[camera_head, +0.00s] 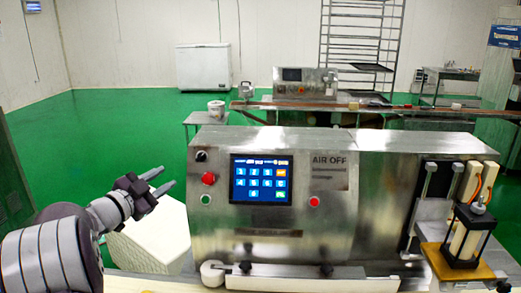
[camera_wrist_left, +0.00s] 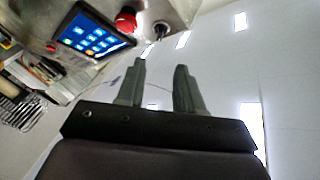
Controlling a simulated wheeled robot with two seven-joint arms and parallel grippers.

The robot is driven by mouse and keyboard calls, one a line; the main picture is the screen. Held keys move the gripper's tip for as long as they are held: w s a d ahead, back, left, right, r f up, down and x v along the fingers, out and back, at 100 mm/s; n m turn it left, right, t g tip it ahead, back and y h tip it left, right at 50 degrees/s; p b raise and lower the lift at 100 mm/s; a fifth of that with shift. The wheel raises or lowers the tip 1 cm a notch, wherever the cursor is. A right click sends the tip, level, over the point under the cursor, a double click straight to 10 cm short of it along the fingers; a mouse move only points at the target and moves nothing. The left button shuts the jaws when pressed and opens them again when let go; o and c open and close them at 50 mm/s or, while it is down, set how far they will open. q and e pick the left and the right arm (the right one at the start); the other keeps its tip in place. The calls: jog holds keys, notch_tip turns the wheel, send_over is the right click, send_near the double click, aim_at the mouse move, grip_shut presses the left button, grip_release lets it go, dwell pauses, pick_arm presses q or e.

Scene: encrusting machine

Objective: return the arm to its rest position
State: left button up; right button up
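My left gripper (camera_head: 160,181) is raised at the left of the machine in the head view, with its two fingers pointing right toward the front panel and apart from it. In the left wrist view my left gripper (camera_wrist_left: 158,85) is open, with a clear gap and nothing between the fingers. The encrusting machine (camera_head: 335,235) stands in the middle, with a lit blue touch screen (camera_head: 261,180) and a red button (camera_head: 208,178). The touch screen also shows tilted in the left wrist view (camera_wrist_left: 92,38). My right gripper is not in view.
A white block-like box (camera_head: 150,240) stands below my left gripper. A metal and yellow unit (camera_head: 460,255) is at the machine's right. A white freezer (camera_head: 203,66) and a tall rack (camera_head: 358,45) stand at the back. Green floor (camera_head: 110,125) is clear at the left.

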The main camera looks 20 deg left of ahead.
pick_arm(q)
jog(key=s+a+f+n+g+y, duration=0.2)
jog(key=a+f+n+g+y, duration=0.1)
jog(key=a+f+n+y, duration=0.45)
jog(key=s+d+f+n+g+y, duration=0.1)
jog(key=s+d+f+n+g, duration=0.25)
jog(key=f+g, duration=0.2)
jog(key=s+d+f+g+h+p, duration=0.1)
jog(key=s+d+f+g, duration=0.1)
jog(key=s+d, duration=0.3)
jog(key=s+d+f+g+h+p, duration=0.1)
jog(key=s+d, duration=0.5)
jog(key=d, duration=0.8)
jog(key=s+d+f+m+g+h+p, duration=0.1)
jog(key=s+d+f+g+h, duration=0.2)
jog(key=d, duration=0.6)
jog(key=s+f+g, duration=0.2)
jog(key=shift+s+d, duration=0.4)
jog(key=shift+r, duration=0.1)
